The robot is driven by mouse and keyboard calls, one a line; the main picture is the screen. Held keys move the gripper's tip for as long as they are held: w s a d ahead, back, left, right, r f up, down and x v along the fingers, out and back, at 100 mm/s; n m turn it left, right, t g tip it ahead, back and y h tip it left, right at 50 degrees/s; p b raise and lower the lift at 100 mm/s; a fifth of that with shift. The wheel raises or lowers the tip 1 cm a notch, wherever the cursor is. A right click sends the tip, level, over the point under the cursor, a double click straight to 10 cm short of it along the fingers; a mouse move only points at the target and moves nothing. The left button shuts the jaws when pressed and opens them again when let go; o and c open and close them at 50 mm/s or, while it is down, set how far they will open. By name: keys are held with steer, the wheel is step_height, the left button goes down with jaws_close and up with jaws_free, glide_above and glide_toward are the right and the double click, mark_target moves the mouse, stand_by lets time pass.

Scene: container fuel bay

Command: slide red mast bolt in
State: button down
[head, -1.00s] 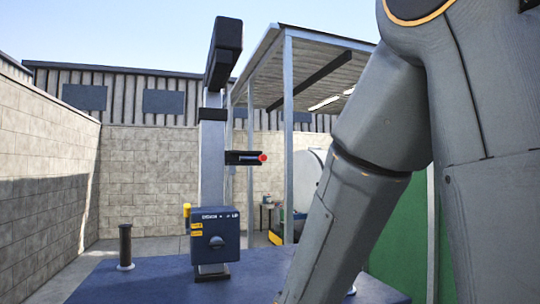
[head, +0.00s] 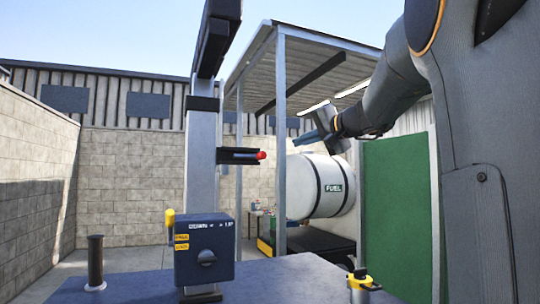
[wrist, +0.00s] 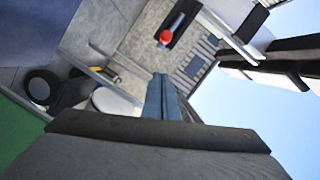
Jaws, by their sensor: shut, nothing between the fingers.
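The red mast bolt (head: 261,155) shows its round red end at the right side of a dark bracket (head: 237,161) on the upright grey mast (head: 200,150). A short stretch of pale shank shows within the bracket; how deep it sits I cannot tell. My gripper (head: 306,138) is raised to the right of the bolt, apart from it, with the white tank behind. In the wrist view my gripper's blue-grey fingers (wrist: 161,80) are together and empty. The red bolt end (wrist: 166,37) lies beyond their tips, with the bracket (wrist: 181,23) behind it.
A dark post (head: 95,262) stands left on the blue deck (head: 290,280), and a yellow-collared fitting (head: 360,283) stands right. A white fuel tank (head: 312,200) is behind under a canopy.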

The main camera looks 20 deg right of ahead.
steer(key=shift+d+r, duration=0.25)
steer(key=shift+r, duration=0.15)
steer(key=w+a+f+p, duration=0.3)
steer(key=w+a+p, duration=0.1)
steer(key=w, duration=0.5)
steer(key=shift+w+a, duration=0.35)
steer(key=shift+a, duration=0.45)
steer(key=shift+f, duration=0.1)
